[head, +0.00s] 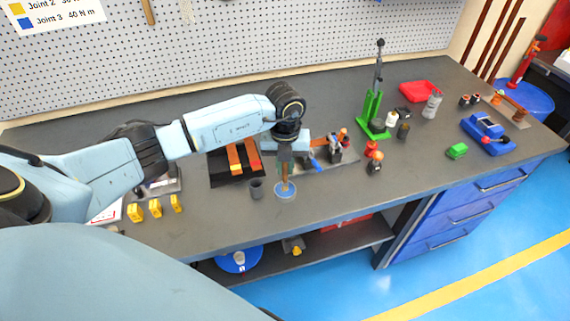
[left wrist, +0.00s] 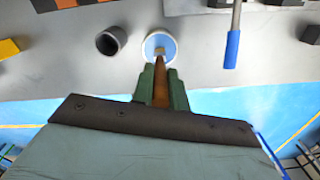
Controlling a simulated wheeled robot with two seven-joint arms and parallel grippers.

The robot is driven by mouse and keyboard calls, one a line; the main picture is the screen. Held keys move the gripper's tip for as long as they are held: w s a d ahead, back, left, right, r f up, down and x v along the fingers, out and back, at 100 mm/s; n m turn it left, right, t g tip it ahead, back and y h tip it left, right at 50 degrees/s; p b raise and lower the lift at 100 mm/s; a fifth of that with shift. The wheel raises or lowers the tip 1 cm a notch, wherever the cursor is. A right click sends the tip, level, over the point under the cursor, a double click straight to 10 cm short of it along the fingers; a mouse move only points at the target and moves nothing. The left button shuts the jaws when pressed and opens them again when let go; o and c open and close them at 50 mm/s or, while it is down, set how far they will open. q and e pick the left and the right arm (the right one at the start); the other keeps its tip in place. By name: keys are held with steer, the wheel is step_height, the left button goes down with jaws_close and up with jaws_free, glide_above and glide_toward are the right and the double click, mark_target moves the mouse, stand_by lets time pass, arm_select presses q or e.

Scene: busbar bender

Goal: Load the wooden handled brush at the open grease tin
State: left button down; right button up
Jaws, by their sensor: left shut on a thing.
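My left gripper (head: 284,158) is shut on the wooden handled brush (head: 285,172) and points it down at the grease tin (head: 285,191). The tin is a low round one with a blue and white look, near the bench's front edge. In the left wrist view the gripper's green fingers (left wrist: 161,88) clasp the brown handle (left wrist: 161,80), whose far end overlaps the tin (left wrist: 153,46). The brush head is at or over the tin's opening; I cannot tell how deep it sits. My right gripper is not in view.
A dark grey cup (head: 256,189) stands just left of the tin. Behind is a bending tool with a blue handle (head: 315,163) and copper bars on a black mat (head: 221,173). Yellow blocks (head: 155,208) stand to the left. The bench front right of the tin is clear.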

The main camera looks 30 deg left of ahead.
arm_select(q)
steer(key=shift+s+f, duration=0.1)
stand_by(0.5)
steer(key=shift+r+p, duration=2.85)
steer(key=shift+r, duration=0.75)
steer(key=shift+f, duration=0.1)
